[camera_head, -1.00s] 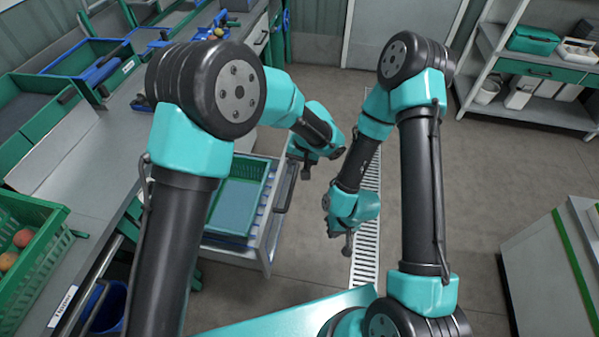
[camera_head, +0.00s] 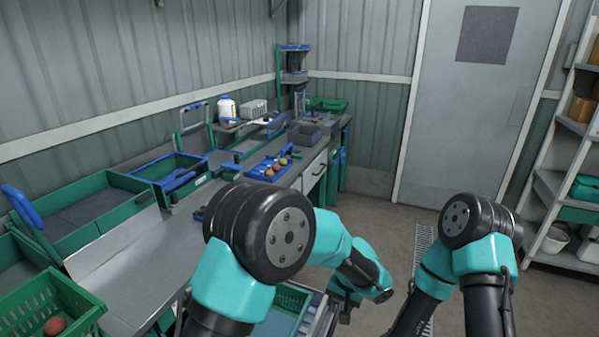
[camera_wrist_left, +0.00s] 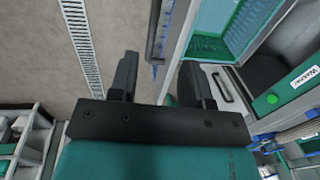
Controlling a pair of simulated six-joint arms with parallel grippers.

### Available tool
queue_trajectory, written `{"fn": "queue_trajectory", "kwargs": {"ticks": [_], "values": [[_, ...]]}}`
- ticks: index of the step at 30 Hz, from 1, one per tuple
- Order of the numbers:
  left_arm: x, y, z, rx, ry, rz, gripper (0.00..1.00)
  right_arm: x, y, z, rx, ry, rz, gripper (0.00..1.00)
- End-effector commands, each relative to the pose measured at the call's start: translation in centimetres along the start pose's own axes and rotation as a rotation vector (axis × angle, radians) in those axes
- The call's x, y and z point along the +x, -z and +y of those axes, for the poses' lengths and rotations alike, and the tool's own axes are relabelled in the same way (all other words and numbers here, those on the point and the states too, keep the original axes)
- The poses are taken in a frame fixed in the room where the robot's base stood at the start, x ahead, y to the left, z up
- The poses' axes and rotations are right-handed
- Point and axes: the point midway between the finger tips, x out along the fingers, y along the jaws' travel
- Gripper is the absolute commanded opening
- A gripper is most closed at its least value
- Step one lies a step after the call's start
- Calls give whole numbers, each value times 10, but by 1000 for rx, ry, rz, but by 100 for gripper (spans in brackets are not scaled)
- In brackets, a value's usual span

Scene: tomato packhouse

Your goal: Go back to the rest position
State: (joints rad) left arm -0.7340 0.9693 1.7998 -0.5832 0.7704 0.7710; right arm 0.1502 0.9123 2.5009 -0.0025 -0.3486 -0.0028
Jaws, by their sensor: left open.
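My left gripper (camera_head: 345,314) hangs at the lower middle of the head view, beside the open drawer under the bench. In the left wrist view its two fingers (camera_wrist_left: 157,82) stand apart with nothing between them; bare floor and a drawer edge show beyond. My right arm reaches down at the lower right of the head view, and its gripper is below the picture edge.
A bench (camera_head: 128,290) runs along the left with green crates. A blue tray (camera_head: 262,170) holds several round fruits. The open drawer holds a green crate (camera_wrist_left: 205,44).

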Motion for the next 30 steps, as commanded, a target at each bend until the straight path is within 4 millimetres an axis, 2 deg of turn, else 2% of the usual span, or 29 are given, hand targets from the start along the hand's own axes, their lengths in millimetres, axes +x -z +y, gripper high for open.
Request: {"fn": "queue_trajectory", "kwargs": {"ticks": [5,9,12,17,21,30], "values": [[53,-28,-44,-42,-130,-52,44,0,0,0,0,0,0,0],[96,-59,-79,-94,-250,-68,44,0,0,0,0,0,0,0],[120,-82,-99,-138,-320,-67,44,0,0,0,0,0,0,0],[155,-124,-131,-223,-414,-50,44,0,0,0,0,0,0,0],[182,-167,-158,-318,-478,-19,44,0,0,0,0,0,0,0],[220,-269,-206,-535,-510,65,44,0,0,0,0,0,0,0]]}}
